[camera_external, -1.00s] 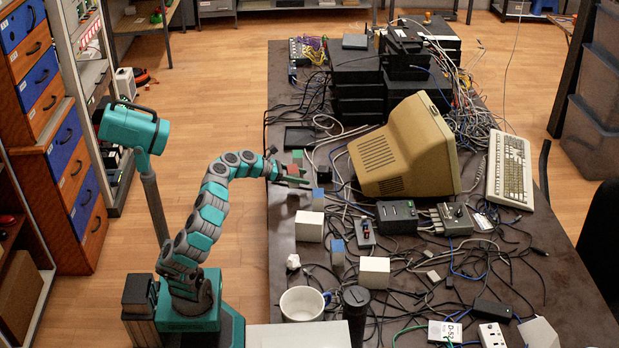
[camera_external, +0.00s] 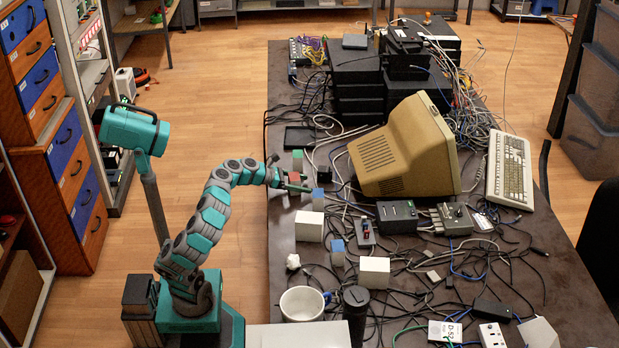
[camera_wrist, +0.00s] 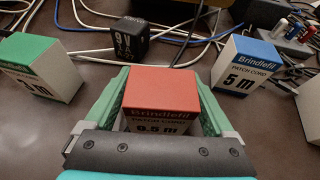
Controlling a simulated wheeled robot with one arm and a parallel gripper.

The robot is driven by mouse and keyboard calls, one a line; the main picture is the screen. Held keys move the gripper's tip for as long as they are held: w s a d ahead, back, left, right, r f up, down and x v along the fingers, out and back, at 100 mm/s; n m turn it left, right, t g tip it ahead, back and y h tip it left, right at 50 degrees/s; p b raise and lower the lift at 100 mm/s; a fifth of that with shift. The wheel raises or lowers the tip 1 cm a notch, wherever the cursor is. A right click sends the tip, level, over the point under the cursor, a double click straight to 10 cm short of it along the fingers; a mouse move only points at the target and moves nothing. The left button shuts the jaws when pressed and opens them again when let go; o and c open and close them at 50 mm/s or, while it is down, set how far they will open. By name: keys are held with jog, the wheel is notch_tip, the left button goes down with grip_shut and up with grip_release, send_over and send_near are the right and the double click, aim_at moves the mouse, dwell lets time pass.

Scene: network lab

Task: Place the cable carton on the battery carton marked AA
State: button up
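A red-topped Brindlefil patch cord carton (camera_wrist: 162,90), marked 0.5 m, sits between the two fingers of my gripper (camera_wrist: 162,80) in the wrist view. The fingers run close along both its sides; whether they press on it I cannot tell. In the external view my gripper (camera_external: 294,181) is low over the table's left edge, with the red carton (camera_external: 292,176) between its fingers. A green-topped patch cord carton (camera_wrist: 42,65) is at left, and a blue-topped one marked 5 m (camera_wrist: 245,65) at right. No AA mark is readable; the black box (camera_wrist: 130,42) has blurred white lettering.
White boxes (camera_external: 309,226) and (camera_external: 374,272) stand nearer the camera. The beige monitor (camera_external: 410,150) stands to the right of my gripper. Loose cables cover much of the table; a white mug (camera_external: 302,304) stands at the near edge.

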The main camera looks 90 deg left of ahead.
jog(key=shift+o, duration=0.4)
jog(key=shift+f, duration=0.1)
jog(key=v, duration=0.3)
jog(key=p+v, duration=0.1)
jog(key=v, duration=0.1)
jog(key=shift+s+r, duration=0.25)
jog(key=shift+r, duration=0.15)
jog(key=shift+o, duration=0.2)
jog(key=shift+v, duration=1.05)
jog(key=shift+d+f, duration=0.1)
notch_tip(320, 180, up, 7)
jog(key=g+p, duration=0.4)
jog(key=p, duration=0.2)
jog(key=shift+w, duration=0.4)
